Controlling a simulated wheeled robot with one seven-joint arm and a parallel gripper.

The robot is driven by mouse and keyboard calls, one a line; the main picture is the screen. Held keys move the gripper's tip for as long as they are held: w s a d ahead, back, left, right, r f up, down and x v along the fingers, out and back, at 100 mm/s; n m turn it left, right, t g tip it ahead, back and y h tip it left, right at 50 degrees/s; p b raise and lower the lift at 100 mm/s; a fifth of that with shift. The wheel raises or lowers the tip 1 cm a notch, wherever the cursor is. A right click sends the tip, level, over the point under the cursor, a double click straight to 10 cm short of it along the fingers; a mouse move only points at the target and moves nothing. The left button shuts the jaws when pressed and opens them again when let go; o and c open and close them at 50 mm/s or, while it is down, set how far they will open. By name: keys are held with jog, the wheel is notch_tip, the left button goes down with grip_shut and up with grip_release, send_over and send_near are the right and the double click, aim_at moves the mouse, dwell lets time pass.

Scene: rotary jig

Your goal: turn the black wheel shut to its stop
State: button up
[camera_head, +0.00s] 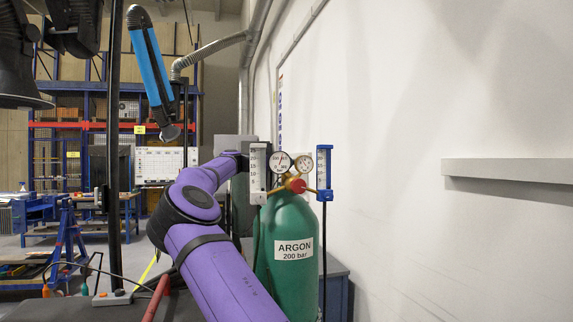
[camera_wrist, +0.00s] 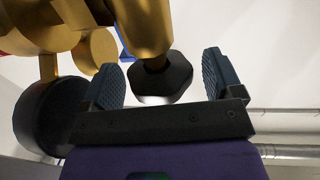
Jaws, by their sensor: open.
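In the wrist view the black wheel (camera_wrist: 165,80), a small faceted knob, sits below a brass stem and body (camera_wrist: 146,25). My gripper (camera_wrist: 160,72) is open, with one blue-grey ridged finger on either side of the wheel. A gap shows at the right finger; at the left finger the wheel looks very close, and I cannot tell whether they touch. In the head view, the brass regulator (camera_head: 292,180) with its round gauges tops a green argon cylinder (camera_head: 291,275). My purple arm reaches behind the regulator's left side; my gripper and the black wheel are hidden there.
A white scale block (camera_head: 259,172) and a blue-framed gauge tube (camera_head: 324,172) flank the regulator. A red knob (camera_head: 298,186) faces the head camera. A dark round part (camera_wrist: 52,116) is close left of my gripper. The wall (camera_head: 430,90) is close on the right.

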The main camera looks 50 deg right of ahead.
jog(key=shift+s+d, duration=0.25)
jog(key=shift+d, duration=0.05)
jog(key=c, duration=0.9)
jog(key=shift+d+m+g+y, duration=0.1)
jog(key=shift+m+g+y, duration=0.6)
jog(key=shift+g, duration=0.1)
jog(key=shift+c, duration=0.2)
jog(key=shift+m+g+y, duration=1.4)
jog(key=shift+m+y, duration=0.1)
jog(key=shift+y, duration=0.4)
jog(key=o, duration=0.9)
jog(key=shift+o, duration=0.2)
jog(key=shift+a, duration=0.2)
